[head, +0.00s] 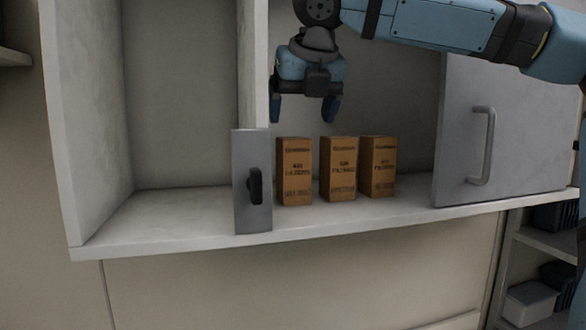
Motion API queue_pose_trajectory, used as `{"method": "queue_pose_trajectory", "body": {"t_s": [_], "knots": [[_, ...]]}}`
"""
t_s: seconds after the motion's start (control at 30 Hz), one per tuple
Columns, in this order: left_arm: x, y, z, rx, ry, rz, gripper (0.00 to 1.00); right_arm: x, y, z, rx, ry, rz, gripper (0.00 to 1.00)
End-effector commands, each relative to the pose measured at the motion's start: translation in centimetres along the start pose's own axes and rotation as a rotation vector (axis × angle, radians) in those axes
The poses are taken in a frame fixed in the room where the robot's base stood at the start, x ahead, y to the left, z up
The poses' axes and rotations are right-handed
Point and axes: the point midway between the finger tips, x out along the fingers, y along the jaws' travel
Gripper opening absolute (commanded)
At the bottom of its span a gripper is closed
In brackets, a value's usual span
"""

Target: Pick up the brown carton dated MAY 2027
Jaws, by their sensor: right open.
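Three brown cartons stand upright in a row on the cabinet shelf: a left one (294,172), a middle one (339,169) and a right one (378,166). Each has dark print on its front. The lower line on the left carton looks like a MAY date, but the print is too small to read surely. My right gripper (303,108) points down with its fingers apart and empty. In the picture it is above the left carton and the gap beside the middle one, touching neither. My left gripper is out of view.
A narrow grey panel with a black handle (254,186) stands just left of the cartons. A grey door with a bar handle (483,146) is to their right. The left compartment (180,90) is empty. Bins (530,302) sit on a lower right shelf.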

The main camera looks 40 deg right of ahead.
Motion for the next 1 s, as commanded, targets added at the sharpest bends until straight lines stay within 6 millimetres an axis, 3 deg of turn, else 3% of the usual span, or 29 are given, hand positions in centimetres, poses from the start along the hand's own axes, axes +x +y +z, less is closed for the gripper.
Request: {"method": "queue_pose_trajectory", "body": {"t_s": [0.1, 0.33, 0.6, 0.9, 1.0], "knots": [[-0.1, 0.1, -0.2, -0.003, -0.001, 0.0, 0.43, 1.6, 0.0, 0.0, -0.001, 0.003, 0.0, 0.85], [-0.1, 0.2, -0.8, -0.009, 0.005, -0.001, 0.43, 3.2, 0.1, -0.1, 0.0, 0.002, 0.0, 0.85], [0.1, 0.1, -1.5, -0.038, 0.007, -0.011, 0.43, 7.0, 0.4, -0.3, 0.0, 0.002, 0.0, 0.85], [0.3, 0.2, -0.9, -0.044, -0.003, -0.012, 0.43, 7.5, 0.4, -0.3, 0.0, -0.001, 0.0, 0.85], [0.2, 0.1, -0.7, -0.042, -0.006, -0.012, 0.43, 7.5, 0.4, -0.3, 0.0, -0.001, 0.0, 0.62]]}}
